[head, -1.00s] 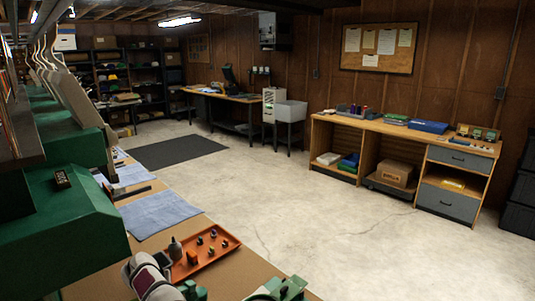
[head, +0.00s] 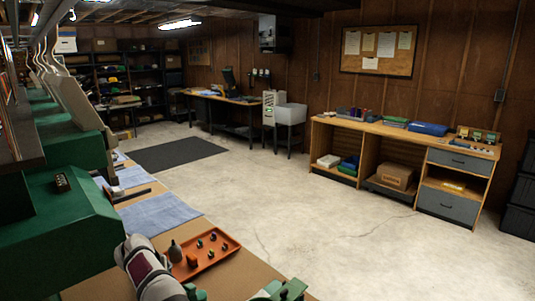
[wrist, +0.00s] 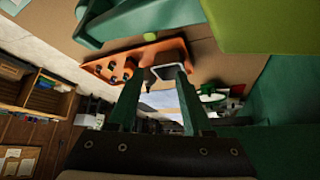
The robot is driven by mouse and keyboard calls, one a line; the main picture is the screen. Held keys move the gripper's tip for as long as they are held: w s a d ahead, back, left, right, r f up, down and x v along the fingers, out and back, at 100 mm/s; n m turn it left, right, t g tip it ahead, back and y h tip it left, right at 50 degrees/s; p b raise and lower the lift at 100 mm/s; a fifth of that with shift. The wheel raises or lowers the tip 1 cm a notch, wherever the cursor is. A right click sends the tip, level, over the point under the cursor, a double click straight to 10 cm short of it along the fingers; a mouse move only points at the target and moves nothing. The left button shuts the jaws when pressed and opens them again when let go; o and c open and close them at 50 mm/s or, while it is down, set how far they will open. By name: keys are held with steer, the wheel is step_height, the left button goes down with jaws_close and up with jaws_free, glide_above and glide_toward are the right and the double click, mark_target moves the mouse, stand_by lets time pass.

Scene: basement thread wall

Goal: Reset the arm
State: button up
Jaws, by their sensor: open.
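My gripper (wrist: 158,84) shows in the wrist view as two green fingers standing apart, open. Beyond its fingertips is a brown-orange block-like shape; I cannot tell whether they touch it. In the head view my pale arm with a maroon panel shows at the bottom, left of the orange tray; I cannot make out the gripper's fingers there.
The orange tray (head: 222,250) holds small dark pieces and an orange block (head: 192,260), with a dark bottle (head: 175,251) at its left end. Blue cloths (head: 160,214) lie along the bench. Green machines (head: 70,225) stand at left. The floor (head: 330,230) is open at right.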

steer(key=shift+r, duration=0.4)
steer(key=shift+m+g+h, duration=0.3)
steer(key=shift+m+g, duration=0.1)
steer(key=shift+m, duration=0.3)
steer(key=d+r, duration=0.1)
steer(key=d, duration=0.1)
steer(key=d+r, duration=0.1)
steer(key=d, duration=0.2)
steer(key=s+d+r, duration=0.1)
steer(key=d+r, duration=0.1)
steer(key=shift+d, duration=0.25)
steer(key=s+d+r+m+g+h, duration=0.1)
steer(key=s+d+r+m+g, duration=0.15)
steer(key=s+d, duration=0.65)
steer(key=s+d+r+m+g, duration=0.1)
steer(key=s+d+r, duration=0.3)
steer(key=s+d, duration=0.5)
steer(key=s+d+f+m, duration=0.1)
steer(key=s+d, duration=0.2)
steer(key=s, duration=0.4)
steer(key=s+d+f+m+g+y, duration=0.1)
steer(key=s+d+f+m, duration=0.1)
steer(key=s, duration=0.6)
steer(key=s+d+f+m+g, duration=0.1)
steer(key=s+d, duration=0.3)
steer(key=s, duration=0.4)
steer(key=shift+d+f, duration=0.2)
steer(key=shift+f, duration=0.45)
